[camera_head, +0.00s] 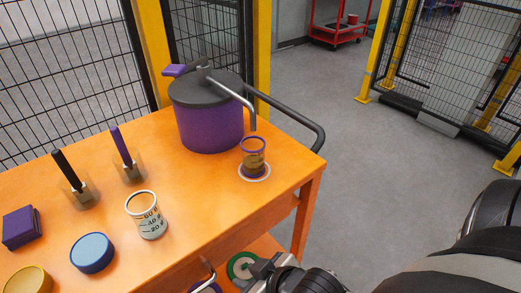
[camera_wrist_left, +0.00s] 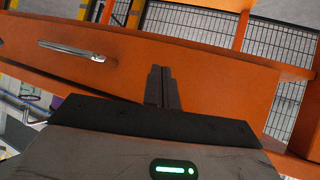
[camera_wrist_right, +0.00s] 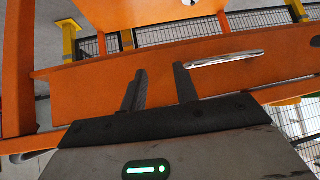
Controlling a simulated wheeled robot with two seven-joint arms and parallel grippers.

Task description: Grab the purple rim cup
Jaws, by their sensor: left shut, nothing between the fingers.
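The purple rim cup (camera_head: 253,158) is a clear glass with a purple rim and brown liquid inside. It stands upright on a white ring-shaped coaster (camera_head: 254,178) near the orange cart's right end, under the spout of a purple pot (camera_head: 210,128). My right gripper (camera_head: 268,265) is low at the bottom of the head view, below the tabletop and apart from the cup. In the right wrist view (camera_wrist_right: 160,88) its fingers are spread and empty, facing the orange cart. My left gripper (camera_wrist_left: 161,86) is shut and empty, facing orange cart panels; it is hidden from the head view.
A dark cart handle (camera_head: 300,122) curves behind the purple rim cup.

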